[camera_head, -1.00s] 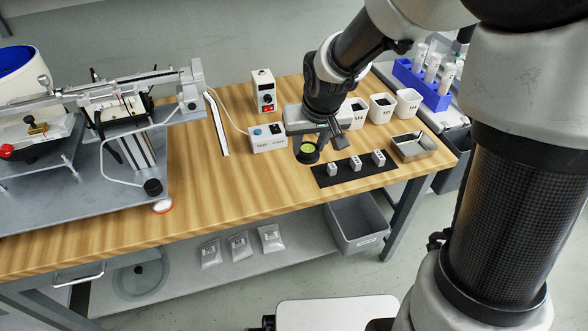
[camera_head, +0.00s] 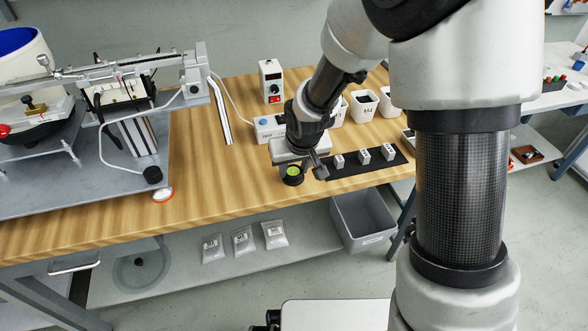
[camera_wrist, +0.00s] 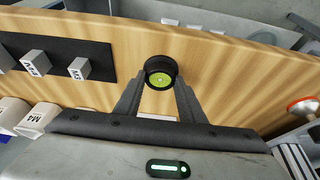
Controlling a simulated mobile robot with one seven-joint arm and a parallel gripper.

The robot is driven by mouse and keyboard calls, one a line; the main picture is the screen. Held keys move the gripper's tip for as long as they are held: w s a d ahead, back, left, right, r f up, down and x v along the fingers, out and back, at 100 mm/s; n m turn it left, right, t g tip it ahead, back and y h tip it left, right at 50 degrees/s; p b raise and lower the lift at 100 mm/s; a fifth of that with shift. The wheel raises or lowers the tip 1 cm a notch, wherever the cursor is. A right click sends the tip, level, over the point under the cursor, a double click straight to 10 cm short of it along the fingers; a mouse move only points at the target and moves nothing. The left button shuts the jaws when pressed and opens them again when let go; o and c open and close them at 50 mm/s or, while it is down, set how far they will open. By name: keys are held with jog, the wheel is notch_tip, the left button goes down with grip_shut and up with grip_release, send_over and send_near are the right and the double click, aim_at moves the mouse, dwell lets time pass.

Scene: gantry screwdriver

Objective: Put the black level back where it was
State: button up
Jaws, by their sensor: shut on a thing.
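The black level (camera_head: 292,176) is a small round black puck with a yellow-green bubble face. It is between the fingertips of my gripper (camera_wrist: 160,84), which is shut on it. In the wrist view the level (camera_wrist: 161,64) shows its green face towards the camera, with a finger on each side. In the head view it is over the front part of the wooden bench (camera_head: 240,200), left of the black mat. I cannot tell how far it is above the wood.
A black mat (camera_head: 345,171) with three small grey blocks lies just right of the level. White cups (camera_head: 363,105) and a control box (camera_head: 271,81) stand behind. A white disc with an orange rim (camera_head: 163,194) lies left, beside the grey machine base (camera_head: 70,195). Bare wood lies between.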

jog(key=shift+r, duration=0.1)
jog(key=o, duration=1.2)
jog(key=shift+c, duration=0.2)
jog(key=shift+r, duration=0.25)
jog(key=s+d+r+m+p, duration=0.1)
jog(key=s+d+r, duration=0.25)
jog(key=r, duration=0.35)
jog(key=s+d+r+t+h+p, duration=0.1)
jog(key=s+d+r, duration=0.25)
jog(key=r, duration=0.35)
jog(key=s+d+r+m+p, duration=0.1)
jog(key=s+d+r+p, duration=0.15)
jog(key=s+r, duration=0.35)
jog(key=s+d+r+m+b, duration=0.1)
jog(key=s+d+r, duration=0.3)
jog(key=s, duration=0.5)
jog(key=shift+s+d+r, duration=0.15)
jog(key=shift+d+r, duration=0.2)
jog(key=shift+r, duration=0.5)
